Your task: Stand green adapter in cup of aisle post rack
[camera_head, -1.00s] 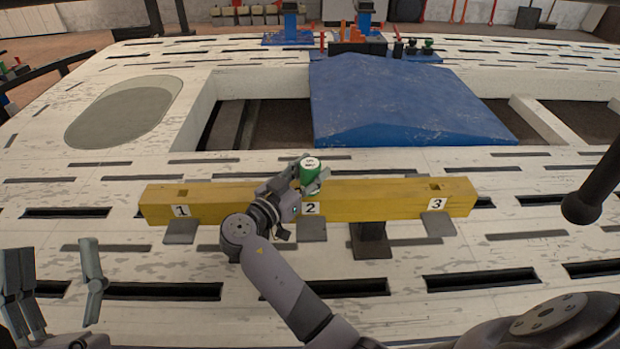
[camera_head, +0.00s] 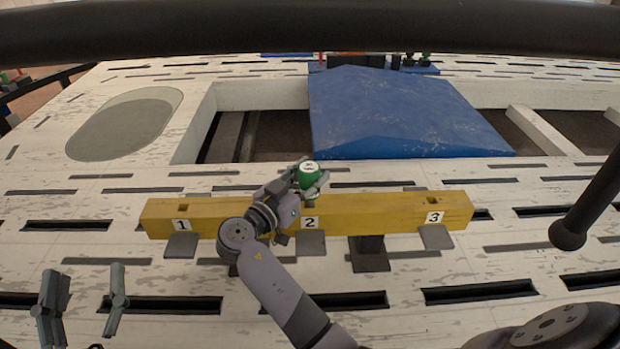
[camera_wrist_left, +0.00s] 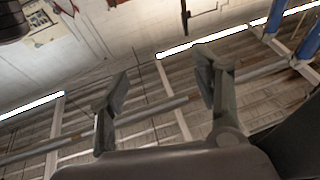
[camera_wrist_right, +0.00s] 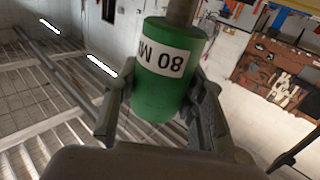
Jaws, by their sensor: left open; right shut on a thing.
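The green adapter (camera_head: 309,178), with a white printed top, is held by my right gripper (camera_head: 307,184) above the yellow beam near label 2. In the right wrist view the green adapter (camera_wrist_right: 162,92) is clamped between the fingers. It has a white label and a brownish stem. The head view does not show clearly whether its lower end touches the beam. My left gripper (camera_head: 84,302) is open and empty at the lower left; its spread fingers also show in the left wrist view (camera_wrist_left: 165,98). I cannot make out the aisle post rack or its cup.
The yellow beam (camera_head: 390,212) with labels 1, 2 and 3 lies across the slotted white bench (camera_head: 110,255). Holes show near 1 and 3. Behind are a blue sloped block (camera_head: 400,110) and open recesses.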

